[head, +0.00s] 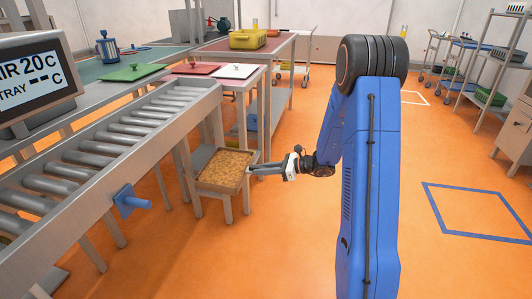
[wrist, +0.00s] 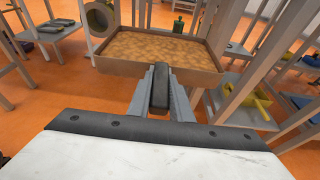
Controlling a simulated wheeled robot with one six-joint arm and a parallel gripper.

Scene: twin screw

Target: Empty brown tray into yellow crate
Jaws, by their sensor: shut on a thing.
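The brown tray (head: 222,189) is full of small tan pieces and looks roughly level. It also shows in the wrist view (wrist: 155,66), ahead of my fingers. My gripper (head: 252,169) is at the tray's right side in the head view. In the wrist view my gripper (wrist: 160,88) is shut on a dark handle at the tray's near side. The tray appears at or just above a low wooden stand beside the roller conveyor; I cannot tell whether it touches. A yellow crate (head: 248,41) stands on a red-brown table at the back.
The roller conveyor (head: 120,140) runs along the left, with a blue knob (head: 130,200) on its near side. A green lid (head: 133,72), a red lid and a white lid lie on tables behind it. Orange floor is open to the right. A shelf rack (head: 490,60) stands far right.

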